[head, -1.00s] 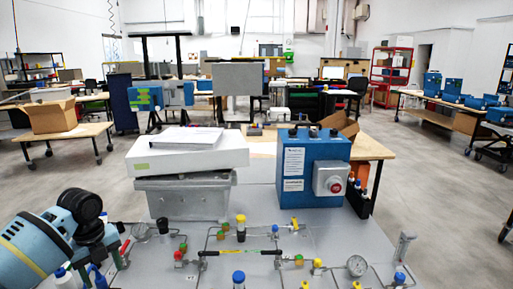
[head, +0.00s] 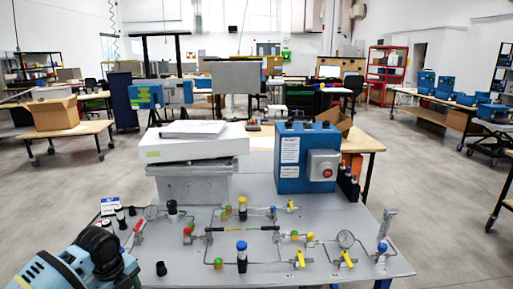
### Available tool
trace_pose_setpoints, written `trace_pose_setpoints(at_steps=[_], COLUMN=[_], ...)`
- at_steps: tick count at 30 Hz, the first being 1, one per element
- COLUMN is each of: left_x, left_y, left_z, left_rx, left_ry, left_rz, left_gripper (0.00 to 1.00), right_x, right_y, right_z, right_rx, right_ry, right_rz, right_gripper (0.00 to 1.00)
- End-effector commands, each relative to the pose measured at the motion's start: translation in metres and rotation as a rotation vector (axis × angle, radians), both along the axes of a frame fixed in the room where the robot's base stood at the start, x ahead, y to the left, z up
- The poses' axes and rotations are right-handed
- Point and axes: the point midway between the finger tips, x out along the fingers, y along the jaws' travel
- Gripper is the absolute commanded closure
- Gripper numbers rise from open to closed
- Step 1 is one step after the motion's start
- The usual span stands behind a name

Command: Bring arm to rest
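Part of my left arm (head: 75,266), blue with a black joint, shows in the lower left corner of the head view, beside the near left edge of the grey analyser panel (head: 190,268). Its gripper does not show. My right arm and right gripper are not in view.
A white-topped grey box (head: 192,186) and a blue box with a red button (head: 303,160) stand at the panel's back. A wooden table (head: 369,141) stands behind. Open floor lies right of the panel (head: 437,215). Small black fittings (head: 161,268) stand at the left.

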Motion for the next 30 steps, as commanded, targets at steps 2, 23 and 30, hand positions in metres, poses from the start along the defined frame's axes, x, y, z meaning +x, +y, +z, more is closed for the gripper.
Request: trace_pose_setpoints(at_steps=[2,23,30], left_x=[-0.008,-0.166,-0.240], left_y=[-0.019,-0.166,-0.175], left_z=[-0.029,-0.198,-0.202], left_rx=[-0.029,-0.558,-0.747], left_ry=[-0.020,-0.232,-0.273], left_rz=[0.057,1.020,1.385], left_gripper=[0.41,0.41,0.41], right_x=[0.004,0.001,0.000], right_y=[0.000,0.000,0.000], right_z=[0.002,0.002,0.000], right_rx=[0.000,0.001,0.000], right_ry=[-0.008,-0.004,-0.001], right_rz=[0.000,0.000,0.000], right_gripper=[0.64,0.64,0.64])
